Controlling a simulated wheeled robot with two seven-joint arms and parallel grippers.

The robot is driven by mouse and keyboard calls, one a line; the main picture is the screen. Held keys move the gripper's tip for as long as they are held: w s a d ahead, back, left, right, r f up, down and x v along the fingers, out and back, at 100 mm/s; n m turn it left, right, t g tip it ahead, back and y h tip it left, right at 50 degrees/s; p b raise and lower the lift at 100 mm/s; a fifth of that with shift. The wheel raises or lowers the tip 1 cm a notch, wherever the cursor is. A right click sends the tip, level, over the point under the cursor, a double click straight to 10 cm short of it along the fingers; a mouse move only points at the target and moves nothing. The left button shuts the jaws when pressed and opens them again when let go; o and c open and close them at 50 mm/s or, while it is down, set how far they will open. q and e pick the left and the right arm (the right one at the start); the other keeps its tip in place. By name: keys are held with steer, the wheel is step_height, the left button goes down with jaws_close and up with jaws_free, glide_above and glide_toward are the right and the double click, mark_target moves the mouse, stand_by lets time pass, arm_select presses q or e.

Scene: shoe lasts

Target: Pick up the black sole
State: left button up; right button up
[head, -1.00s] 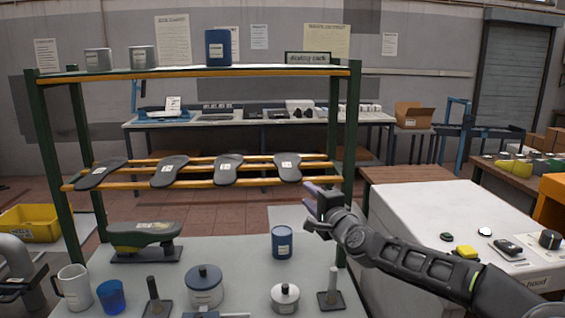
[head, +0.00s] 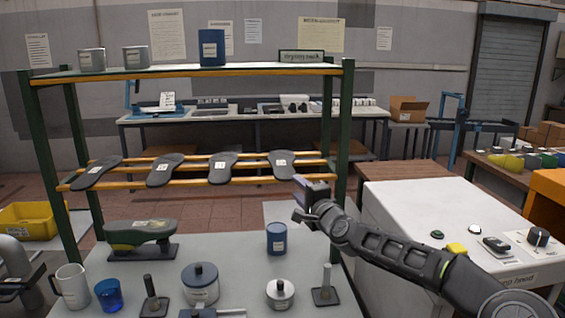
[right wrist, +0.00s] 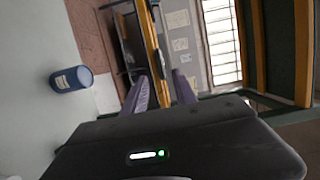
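Several black soles with white labels lie across the drying rack's lower rails in the head view: the far left sole (head: 97,173), the second sole (head: 165,170), the third sole (head: 223,168) and the far right sole (head: 283,165). Which one the task means cannot be told. My right gripper (head: 299,190) is just below and to the right of the far right sole, near the rack's right post. Its two purple fingers stand apart and empty in the right wrist view (right wrist: 160,92). My left gripper is not in view.
The drying rack (head: 190,71) has green posts and an upper shelf with cans. Below, a blue can (head: 277,238), a lidded pot (head: 200,284) and a shoe-shaped device (head: 140,234) stand on the grey table. A white machine (head: 445,225) stands at the right.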

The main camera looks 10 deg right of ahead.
mark_target(290, 180)
steer(key=p+x, duration=0.2)
steer(key=x, duration=0.2)
steer(key=shift+w, duration=0.2)
steer(key=shift+r, duration=0.1)
steer(key=shift+c, duration=0.3)
jaws_close()
stand_by(1.2)
